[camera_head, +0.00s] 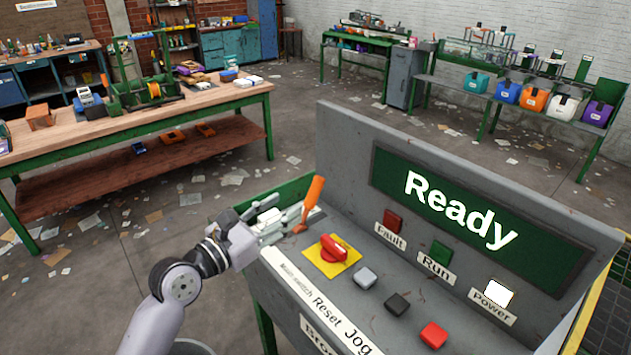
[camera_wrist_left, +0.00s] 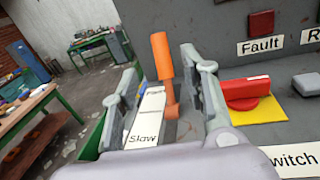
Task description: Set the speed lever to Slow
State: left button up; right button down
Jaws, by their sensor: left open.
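The speed lever (camera_head: 313,197) has an orange handle and stands up at the left end of the grey control panel. In the left wrist view the lever (camera_wrist_left: 161,58) rises beside a white label plate (camera_wrist_left: 150,112). "Slow" is at the plate's near end, and a partly hidden word, apparently "Fast", is at the far end, close to the handle. My left gripper (camera_head: 286,212) is open at the lever. In the wrist view its fingers are on either side of the lever; contact cannot be told. My right gripper is not in view.
A red switch (camera_head: 333,248) on a yellow plate sits just right of the lever. Grey, black and red buttons (camera_head: 433,335) follow along the panel. The upright display (camera_head: 470,215) reads "Ready", with Fault, Run and Power lamps below. A green-legged workbench (camera_head: 200,100) stands behind left.

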aim_at(313, 189)
pick_arm(q)
jog(key=x, duration=0.5)
jog(key=p+x, duration=0.1)
jog(key=x, duration=0.5)
jog(key=shift+w+d+f, duration=0.15)
jog(key=shift+w+f, duration=0.05)
grip_shut()
dwell(0.4)
